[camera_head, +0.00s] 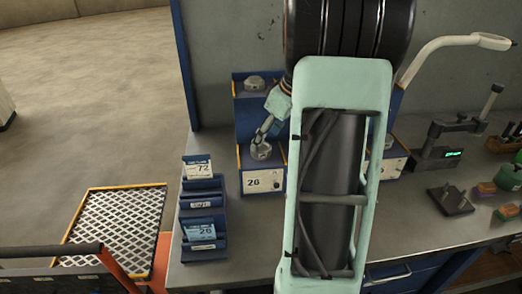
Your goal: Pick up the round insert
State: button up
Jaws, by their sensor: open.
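A small grey metal insert (261,151) with a roundish, faceted outline sits on the blue bin (239,160) labelled 26. A similar grey metal piece (254,82) sits on the bin behind it; I cannot tell from the shapes which is the round one. My gripper (261,138) is open, pointing down, with its fingertips just above or at the top of the front piece. I cannot tell if they touch it. Another grey piece (388,141) shows partly behind my arm, on the right-hand bin.
My arm hides the middle of the bench (420,215). A blue card rack (204,226) stands at the bench's left end. A measuring stand (455,130) with a green display, a dark block (450,200) and coloured pieces (509,176) are at the right. A mesh-topped platform (117,225) stands left.

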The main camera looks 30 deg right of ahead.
aim_at(263, 148)
jog(key=x, duration=0.4)
jog(key=shift+s+a+f, duration=0.1)
grip_shut()
dwell(0.3)
